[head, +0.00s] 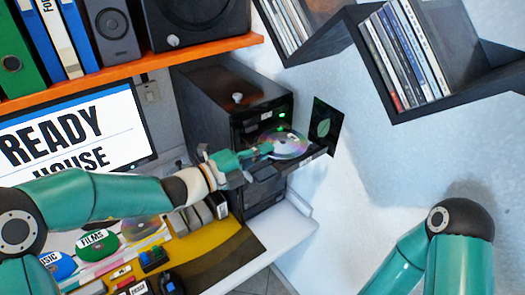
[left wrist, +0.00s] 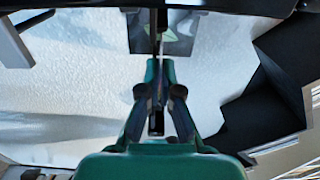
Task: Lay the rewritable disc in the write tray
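The shiny rewritable disc (head: 284,144) is at the front of the black drive tower (head: 232,95), over the dark write tray (head: 298,160) that sticks out of it. I cannot tell whether the disc touches the tray. My left gripper (head: 265,149) reaches in from the left with its fingertips at the disc's near left edge. In the left wrist view the fingers (left wrist: 160,65) are close together on a thin edge-on strip (left wrist: 159,32), which looks like the disc. My right gripper is out of the picture; only my right arm shows.
A black card with a green leaf (head: 323,127) is just right of the tray. An orange shelf (head: 180,54) runs above the monitor (head: 75,128). Black wall shelves with cases (head: 400,60) are at the upper right. Labelled discs (head: 97,242) lie on the desk below my arm.

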